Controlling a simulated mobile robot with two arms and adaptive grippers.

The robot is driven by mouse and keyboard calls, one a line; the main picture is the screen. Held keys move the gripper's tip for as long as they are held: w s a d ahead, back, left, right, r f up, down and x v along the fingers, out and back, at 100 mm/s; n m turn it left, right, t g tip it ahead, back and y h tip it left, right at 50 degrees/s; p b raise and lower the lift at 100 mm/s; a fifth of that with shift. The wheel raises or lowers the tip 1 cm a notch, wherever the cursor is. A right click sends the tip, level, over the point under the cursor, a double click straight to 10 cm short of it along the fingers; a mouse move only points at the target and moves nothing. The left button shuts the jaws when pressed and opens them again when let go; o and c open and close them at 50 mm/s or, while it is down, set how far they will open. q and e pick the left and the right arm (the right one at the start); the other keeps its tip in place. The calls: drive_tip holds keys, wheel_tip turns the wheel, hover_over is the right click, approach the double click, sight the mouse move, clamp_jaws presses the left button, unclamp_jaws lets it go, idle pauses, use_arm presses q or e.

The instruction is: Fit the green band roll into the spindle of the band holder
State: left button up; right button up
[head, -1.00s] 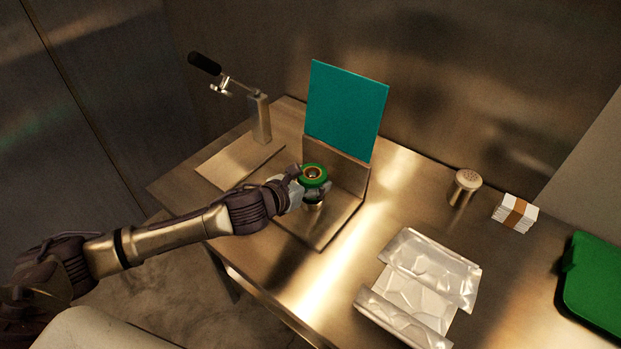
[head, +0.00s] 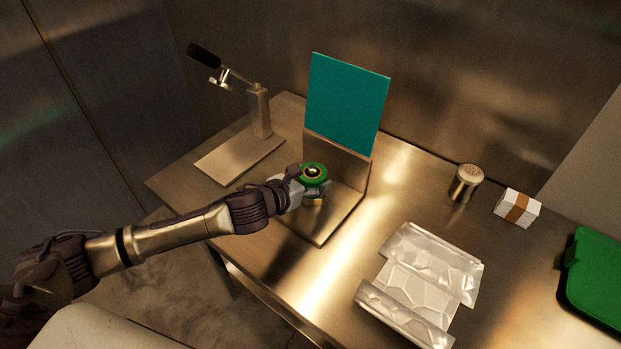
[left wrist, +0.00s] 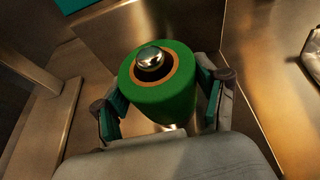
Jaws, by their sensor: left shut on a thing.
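My left gripper (head: 316,188) is shut on the green band roll (head: 317,184), its fingers on either side of it. The roll (left wrist: 165,98) is upright, with a brown core ring facing up. The metal spindle tip (left wrist: 152,58) shows inside the core opening in the left wrist view, off centre toward the far left, so the roll is around the spindle's top. How far down the roll sits is hidden. The band holder has a flat metal base (head: 322,232), an upright metal plate and a teal panel (head: 346,103) behind the roll. My right gripper is not in view.
A metal press-like stand (head: 260,115) with a black handle is left of the holder. A shaker (head: 466,184), a banded white stack (head: 516,208), a crumpled foil tray (head: 425,280) and a green item (head: 597,280) lie to the right. The table's front edge is close.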

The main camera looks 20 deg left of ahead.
use_arm(q)
drive_tip(key=shift+f, duration=0.2)
drive_tip(key=o, duration=1.2)
drive_tip(key=shift+r, duration=0.1)
drive_tip(key=v, duration=1.2)
